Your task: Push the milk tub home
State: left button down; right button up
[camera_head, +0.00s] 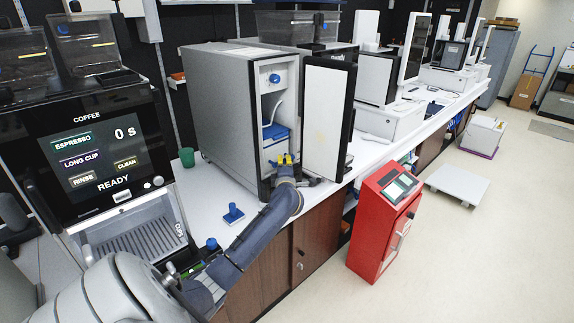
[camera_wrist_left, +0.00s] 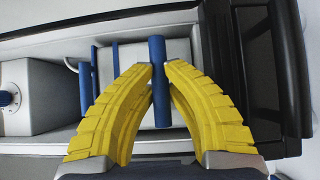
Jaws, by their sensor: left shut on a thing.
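The milk tub (camera_head: 275,131) is a white tub with blue parts, low inside the open grey cooler (camera_head: 222,110). In the left wrist view the tub (camera_wrist_left: 128,58) shows a pale front with an upright blue handle bar (camera_wrist_left: 161,105). My left gripper (camera_head: 286,159) is at the cooler's opening, in front of the tub. Its yellow fingers (camera_wrist_left: 160,72) are closed on the blue handle from both sides. The gripper hides the lower part of the tub in the head view. My right gripper is not in view.
The cooler door (camera_head: 327,115) stands open to the right of my left gripper. A blue knob (camera_head: 274,78) sits above the tub. A blue-handled tamper (camera_head: 233,213) and green cup (camera_head: 187,157) stand on the white counter. A red cabinet (camera_head: 380,225) stands on the floor at right.

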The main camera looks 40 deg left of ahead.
pick_arm(q)
jog(key=shift+a, duration=2)
jog(key=c, duration=1.4)
grip_release()
